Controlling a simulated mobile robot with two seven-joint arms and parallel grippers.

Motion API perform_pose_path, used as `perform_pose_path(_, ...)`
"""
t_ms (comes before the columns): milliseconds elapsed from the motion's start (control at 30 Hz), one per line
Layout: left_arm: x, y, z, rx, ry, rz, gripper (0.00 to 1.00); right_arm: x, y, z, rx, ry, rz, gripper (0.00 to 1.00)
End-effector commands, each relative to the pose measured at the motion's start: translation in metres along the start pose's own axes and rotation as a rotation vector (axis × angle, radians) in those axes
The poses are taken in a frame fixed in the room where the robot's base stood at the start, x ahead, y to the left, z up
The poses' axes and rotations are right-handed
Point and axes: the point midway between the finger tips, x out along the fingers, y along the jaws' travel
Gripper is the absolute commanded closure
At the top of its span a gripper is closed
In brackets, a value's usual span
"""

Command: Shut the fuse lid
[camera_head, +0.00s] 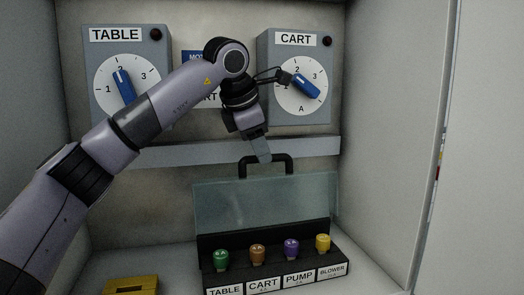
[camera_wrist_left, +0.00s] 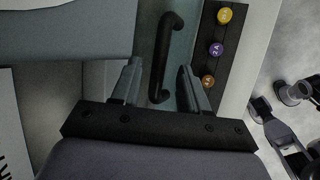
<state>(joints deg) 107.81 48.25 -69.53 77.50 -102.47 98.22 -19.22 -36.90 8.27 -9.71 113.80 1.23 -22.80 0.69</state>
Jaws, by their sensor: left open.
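The fuse lid (camera_head: 225,205) is a clear greenish panel standing raised at the back of the black fuse box (camera_head: 335,262). Its black handle (camera_head: 290,165) is at its top edge. My left gripper (camera_head: 263,157) points down at the handle, with its jaws open. In the left wrist view the handle (camera_wrist_left: 163,55) lies between and just beyond the open fingers (camera_wrist_left: 160,80); I cannot tell whether they touch it. A green fuse (camera_head: 221,259), a brown one (camera_head: 257,254), a purple one (camera_head: 291,248) and a yellow one (camera_head: 322,243) stand uncovered in the box. My right gripper is not seen.
The TABLE dial box (camera_head: 155,50) and CART dial box (camera_head: 320,60) hang on the back wall, above a grey ledge (camera_head: 190,154). A yellow block (camera_head: 131,285) sits at the lower left. A side wall (camera_head: 385,150) stands to the right.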

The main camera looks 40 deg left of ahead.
Motion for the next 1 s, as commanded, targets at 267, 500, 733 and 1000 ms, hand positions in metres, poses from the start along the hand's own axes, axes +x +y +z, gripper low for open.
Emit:
perform_pose_path(267, 0.016, 0.0, 0.0, 0.0, -0.001, 0.0, 0.56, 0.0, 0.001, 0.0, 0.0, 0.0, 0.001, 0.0)
perform_pose_path(500, 0.016, 0.0, 0.0, 0.0, -0.001, 0.0, 0.75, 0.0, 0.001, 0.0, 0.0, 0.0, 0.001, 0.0)
perform_pose_path(733, 0.016, 0.0, 0.0, 0.0, -0.001, 0.0, 1.0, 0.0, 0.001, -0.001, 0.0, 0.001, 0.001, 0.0)
perform_pose_path(1000, 0.017, 0.002, -0.002, 0.005, -0.002, 0.012, 1.0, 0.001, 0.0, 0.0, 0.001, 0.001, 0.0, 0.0)
